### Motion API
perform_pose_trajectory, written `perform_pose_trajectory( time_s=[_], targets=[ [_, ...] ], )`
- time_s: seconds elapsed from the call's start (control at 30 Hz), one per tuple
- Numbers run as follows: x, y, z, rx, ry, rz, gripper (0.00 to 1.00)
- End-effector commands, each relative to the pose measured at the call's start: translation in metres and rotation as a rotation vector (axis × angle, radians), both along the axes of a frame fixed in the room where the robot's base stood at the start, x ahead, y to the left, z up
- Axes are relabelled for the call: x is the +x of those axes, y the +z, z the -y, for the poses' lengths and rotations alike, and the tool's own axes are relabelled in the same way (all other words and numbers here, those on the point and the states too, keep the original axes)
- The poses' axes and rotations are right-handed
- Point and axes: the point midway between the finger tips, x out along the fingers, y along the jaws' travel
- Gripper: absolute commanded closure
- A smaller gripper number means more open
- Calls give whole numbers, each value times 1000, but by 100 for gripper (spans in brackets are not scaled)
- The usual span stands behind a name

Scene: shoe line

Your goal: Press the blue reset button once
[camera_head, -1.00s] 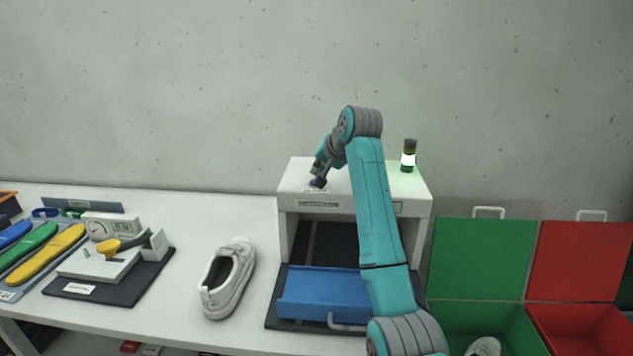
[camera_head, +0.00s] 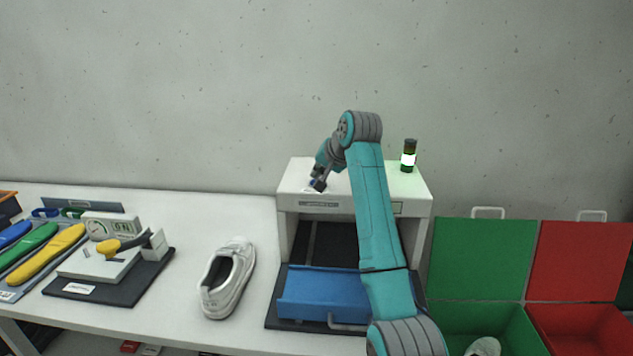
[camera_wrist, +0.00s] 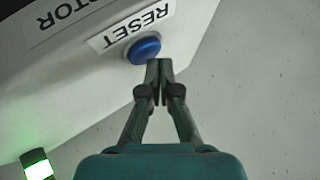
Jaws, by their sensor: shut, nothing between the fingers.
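The blue reset button (camera_wrist: 144,49) sits on the white top of the machine, beside a label reading RESET (camera_wrist: 131,26) in the wrist view. My gripper (camera_wrist: 159,64) is shut and empty. Its fingertips show right beside the button in the wrist view; I cannot tell whether they touch it. In the head view my gripper (camera_head: 317,186) is over the front left of the machine's top (camera_head: 294,178) and largely hides the button.
A signal light (camera_head: 408,158) glows on the machine's back right. A blue tray (camera_head: 320,294) lies at its open front. A white shoe (camera_head: 228,278) stands on the table to the left. Green (camera_head: 483,258) and red (camera_head: 585,260) bins stand at right.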

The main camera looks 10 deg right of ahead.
Motion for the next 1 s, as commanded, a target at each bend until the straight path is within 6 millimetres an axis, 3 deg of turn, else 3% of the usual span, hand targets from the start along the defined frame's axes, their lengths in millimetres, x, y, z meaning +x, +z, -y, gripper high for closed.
perform_pose_trajectory(
  time_s=[1.0],
  targets=[
    [0, -10, 0, 0, 1, -1, 100]
  ],
)
